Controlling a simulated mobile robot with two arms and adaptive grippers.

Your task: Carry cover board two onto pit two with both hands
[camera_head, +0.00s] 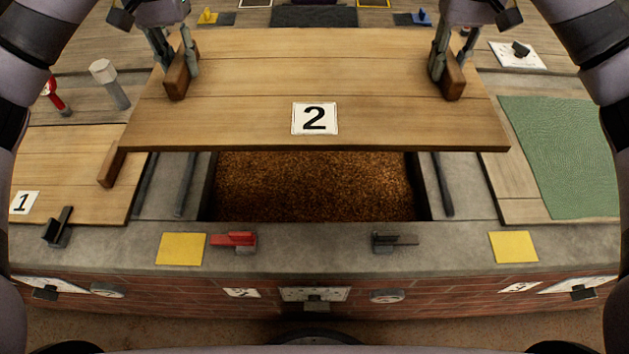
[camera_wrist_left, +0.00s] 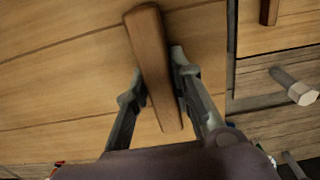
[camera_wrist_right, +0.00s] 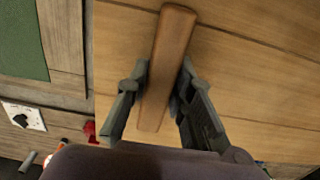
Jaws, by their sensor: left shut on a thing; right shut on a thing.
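Cover board two (camera_head: 230,110) is a wide wooden board with a white label "2" (camera_head: 315,118). It hangs over the rear part of pit two (camera_head: 315,186), whose front part shows brown grain. My left gripper (camera_head: 177,72) is shut on the board's left wooden handle (camera_wrist_left: 152,65). My right gripper (camera_head: 446,75) is shut on the right handle (camera_wrist_right: 168,60). Both wrist views show the fingers on either side of a handle. The board looks about level, and its rear edge is partly hidden by my grippers in the head view.
Board one (camera_head: 70,170) with label "1" lies at left. A green mat (camera_head: 560,155) lies at right. A red lever (camera_head: 233,240), a dark lever (camera_head: 395,241) and yellow squares (camera_head: 181,248) (camera_head: 513,246) sit on the front ledge. A grey-capped post (camera_head: 110,85) stands left of the board.

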